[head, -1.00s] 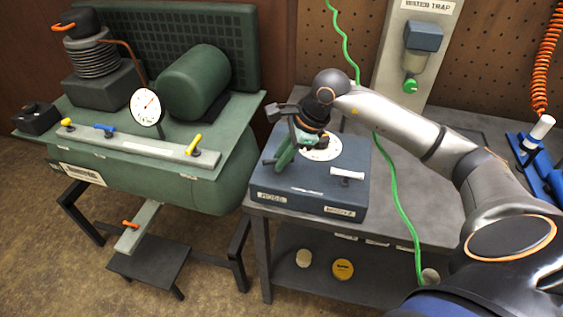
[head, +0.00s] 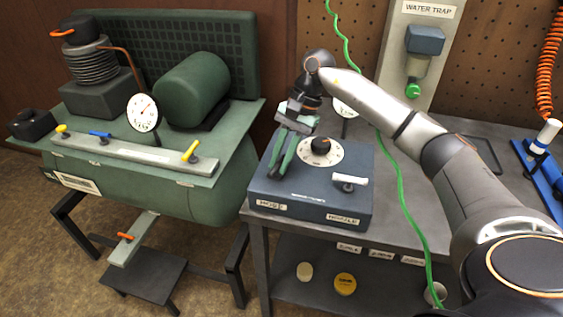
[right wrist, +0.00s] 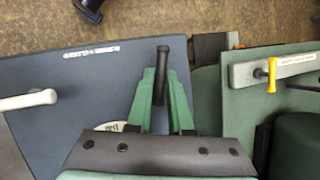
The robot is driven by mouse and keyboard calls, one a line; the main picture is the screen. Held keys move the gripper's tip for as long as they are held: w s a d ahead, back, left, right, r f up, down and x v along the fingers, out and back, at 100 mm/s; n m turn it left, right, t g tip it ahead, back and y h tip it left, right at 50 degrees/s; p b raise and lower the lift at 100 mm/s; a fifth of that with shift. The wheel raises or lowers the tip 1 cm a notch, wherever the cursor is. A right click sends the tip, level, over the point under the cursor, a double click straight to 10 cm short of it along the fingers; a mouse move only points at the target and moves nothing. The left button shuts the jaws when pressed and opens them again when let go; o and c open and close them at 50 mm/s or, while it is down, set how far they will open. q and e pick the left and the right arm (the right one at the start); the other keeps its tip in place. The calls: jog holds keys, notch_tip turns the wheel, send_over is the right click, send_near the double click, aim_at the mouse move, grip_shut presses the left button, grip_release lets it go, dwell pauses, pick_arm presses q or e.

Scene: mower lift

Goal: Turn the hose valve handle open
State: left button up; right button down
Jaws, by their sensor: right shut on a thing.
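The dark blue valve box (head: 300,207) stands on the grey bench, with HOSE and NOZZLE labels on its front edge. My right gripper (head: 280,166) has its green fingers low over the HOSE side of the box. In the right wrist view the black hose valve handle (right wrist: 162,62) lies between the green fingers (right wrist: 161,100), which are shut on it. In the head view the gripper mostly hides this handle. The white nozzle handle (head: 350,180) sits to the right. My left gripper is not in view.
A dial with a black knob (head: 320,147) is on the box top beside my gripper. A green compressor (head: 150,185) with yellow and blue levers stands to the left. A green hose (head: 399,190) hangs behind my right arm. The water trap (head: 419,60) is at the back.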

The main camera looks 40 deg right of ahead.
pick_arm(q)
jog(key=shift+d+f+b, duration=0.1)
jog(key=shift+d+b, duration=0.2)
pick_arm(e)
jog(key=shift+w+r+n+g, duration=0.15)
jog(key=shift+n+g, duration=0.35)
jog(key=shift+n, duration=0.8)
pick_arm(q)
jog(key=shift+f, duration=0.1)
pick_arm(e)
jog(key=c, duration=0.8)
grip_release()
jog(key=shift+c, duration=0.2)
pick_arm(q)
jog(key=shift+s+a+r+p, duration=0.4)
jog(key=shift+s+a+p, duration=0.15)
jog(key=shift+p, duration=0.5)
pick_arm(e)
jog(key=v, duration=1.2)
